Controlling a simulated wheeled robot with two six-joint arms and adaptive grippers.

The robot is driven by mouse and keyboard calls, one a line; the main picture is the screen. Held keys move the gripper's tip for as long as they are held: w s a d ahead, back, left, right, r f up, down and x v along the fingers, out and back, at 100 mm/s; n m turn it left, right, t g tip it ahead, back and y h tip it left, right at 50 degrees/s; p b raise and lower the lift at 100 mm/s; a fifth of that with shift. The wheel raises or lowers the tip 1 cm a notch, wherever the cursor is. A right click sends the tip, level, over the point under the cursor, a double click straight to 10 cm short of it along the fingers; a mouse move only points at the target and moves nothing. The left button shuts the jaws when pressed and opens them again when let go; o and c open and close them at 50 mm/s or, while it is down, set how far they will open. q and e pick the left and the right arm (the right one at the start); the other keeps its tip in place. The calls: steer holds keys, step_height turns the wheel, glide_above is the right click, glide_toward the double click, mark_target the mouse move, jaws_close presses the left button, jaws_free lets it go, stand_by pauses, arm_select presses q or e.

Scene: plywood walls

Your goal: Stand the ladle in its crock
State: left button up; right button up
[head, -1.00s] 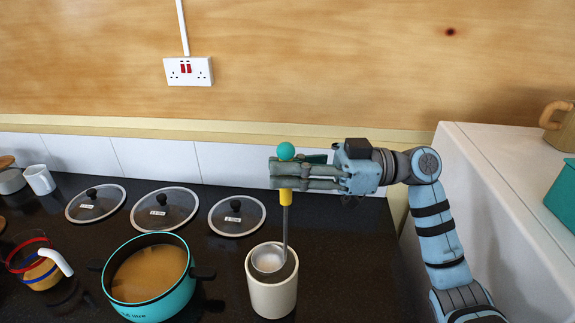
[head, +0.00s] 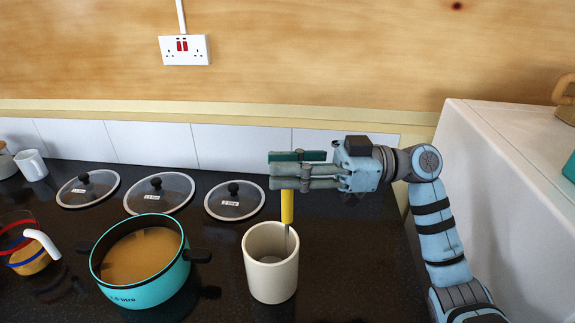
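The ladle (head: 287,207) stands in the cream crock (head: 270,277), its yellow handle rising above the rim near the back right. Its grey shaft runs down inside, and its bowl is low in the crock, mostly hidden by the front wall. The teal ball at the handle's top is hidden by the fingers. My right gripper (head: 298,169) is above the crock, fingers pointing left around the top of the handle. The far dark-green finger stands apart from the near one, so it looks open. My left gripper is not in view.
A teal pot (head: 128,298) of soup stands left of the crock, its right handle close to it. Several glass lids (head: 235,201) lie behind. A white raised unit (head: 500,190) bounds the right side.

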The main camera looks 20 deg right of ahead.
step_height(320, 180, up, 10)
stand_by(0.6)
stand_by(0.5)
